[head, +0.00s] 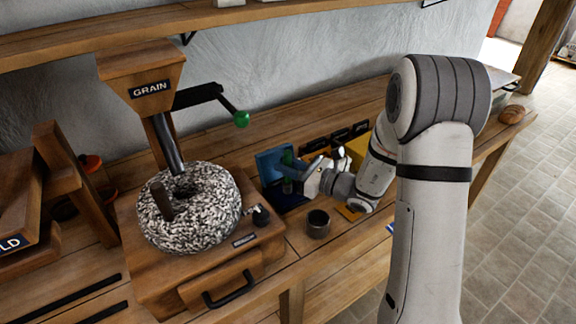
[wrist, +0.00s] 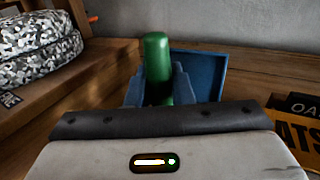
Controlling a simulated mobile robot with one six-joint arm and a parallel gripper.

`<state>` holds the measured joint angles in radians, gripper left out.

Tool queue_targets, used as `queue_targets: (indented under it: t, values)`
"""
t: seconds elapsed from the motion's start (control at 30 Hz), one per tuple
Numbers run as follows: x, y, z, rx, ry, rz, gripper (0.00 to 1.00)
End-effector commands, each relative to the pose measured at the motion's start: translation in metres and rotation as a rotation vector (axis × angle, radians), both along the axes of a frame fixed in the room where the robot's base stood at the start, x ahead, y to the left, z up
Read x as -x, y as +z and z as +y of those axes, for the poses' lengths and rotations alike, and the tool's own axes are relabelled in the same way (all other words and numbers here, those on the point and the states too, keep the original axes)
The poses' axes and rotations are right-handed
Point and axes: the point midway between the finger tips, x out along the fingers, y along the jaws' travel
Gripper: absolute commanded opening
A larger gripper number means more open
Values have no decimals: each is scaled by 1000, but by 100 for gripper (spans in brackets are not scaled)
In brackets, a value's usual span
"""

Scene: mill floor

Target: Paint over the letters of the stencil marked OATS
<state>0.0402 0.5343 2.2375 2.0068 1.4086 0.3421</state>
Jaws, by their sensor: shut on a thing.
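My gripper (head: 288,172) is shut on a green upright handle, which stands between its two fingers in the wrist view (wrist: 158,70). The lower end of the handle is hidden by the fingers and the gripper body. Handle and fingers are at a blue open tray (head: 273,165), also seen behind the handle in the wrist view (wrist: 205,72). I cannot tell whether the handle touches the tray. A yellow plate with black letters ending in ATS (wrist: 300,132) lies to the right.
A grain mill (head: 140,85) with a speckled round stone (head: 190,210) stands left of the tray. Black label plates (head: 340,136) line the back. A bread loaf (head: 511,114) is at the far right.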

Motion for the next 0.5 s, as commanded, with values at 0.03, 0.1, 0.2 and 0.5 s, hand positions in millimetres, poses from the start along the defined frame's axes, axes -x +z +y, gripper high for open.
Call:
queue_targets:
  t: [0.03, 0.1, 0.2, 0.5]
  values:
    - [0, -1, 0, 0, 0, 0, 0]
    - [0, -2, 0, 0, 0, 0, 0]
    - [0, -3, 0, 0, -1, 0, 0]
    - [0, -7, -1, 0, -2, 0, 0]
